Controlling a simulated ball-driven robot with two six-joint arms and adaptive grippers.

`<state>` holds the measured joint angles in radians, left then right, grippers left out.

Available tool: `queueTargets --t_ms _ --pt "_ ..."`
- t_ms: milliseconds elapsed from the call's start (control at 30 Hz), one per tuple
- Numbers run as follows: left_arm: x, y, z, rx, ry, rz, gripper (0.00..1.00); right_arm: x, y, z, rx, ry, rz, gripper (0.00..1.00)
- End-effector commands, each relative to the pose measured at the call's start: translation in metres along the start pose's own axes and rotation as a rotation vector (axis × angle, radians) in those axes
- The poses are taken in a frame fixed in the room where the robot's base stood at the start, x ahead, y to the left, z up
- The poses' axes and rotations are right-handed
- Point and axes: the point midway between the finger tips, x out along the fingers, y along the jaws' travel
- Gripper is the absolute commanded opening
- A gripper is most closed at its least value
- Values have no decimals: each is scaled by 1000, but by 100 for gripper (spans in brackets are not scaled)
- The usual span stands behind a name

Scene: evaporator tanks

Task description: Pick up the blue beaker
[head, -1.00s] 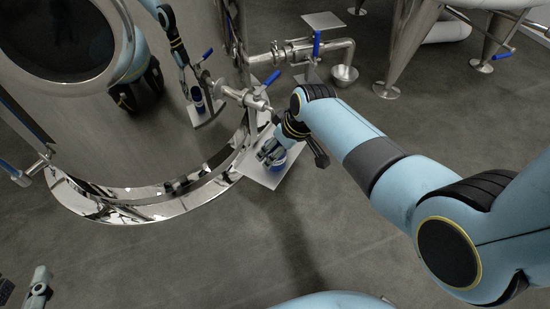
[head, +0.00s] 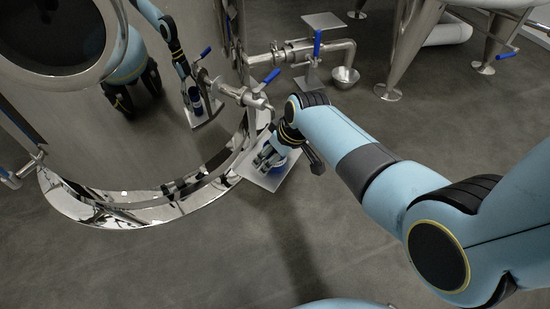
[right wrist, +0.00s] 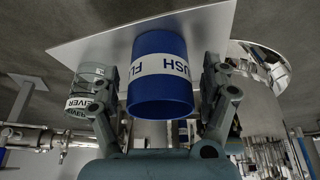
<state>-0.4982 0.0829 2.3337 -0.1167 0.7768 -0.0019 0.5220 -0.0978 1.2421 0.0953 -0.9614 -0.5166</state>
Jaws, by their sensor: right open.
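The blue beaker (head: 279,167) stands on a pale square plate (head: 266,182) beside the tank, partly hidden by my right gripper (head: 268,156) in the head view. In the right wrist view the blue beaker (right wrist: 160,92) has a white band with the letters "FLUSH" partly readable. My right gripper (right wrist: 160,75) is open, one finger on each side of it. I cannot tell whether the fingers touch it. My left gripper is not in view.
A clear beaker (right wrist: 88,85) labelled "RECEIVER" is just left of the blue one in the wrist view, close to the left finger. The shiny tank (head: 190,120) and a blue-handled valve (head: 250,97) are close by. A metal bowl (head: 345,76) hangs beneath another pipe.

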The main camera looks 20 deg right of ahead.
Motion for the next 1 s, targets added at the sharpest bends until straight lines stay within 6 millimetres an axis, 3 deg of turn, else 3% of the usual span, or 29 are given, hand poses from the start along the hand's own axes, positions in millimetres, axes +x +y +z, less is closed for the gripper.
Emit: queueTargets --t_ms 267,767,1000 --pt "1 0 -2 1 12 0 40 0 0 -1 0 1 0 79" --pt "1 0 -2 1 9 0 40 0 0 -1 0 1 0 14" --pt "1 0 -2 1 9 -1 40 0 0 -1 0 1 0 14"
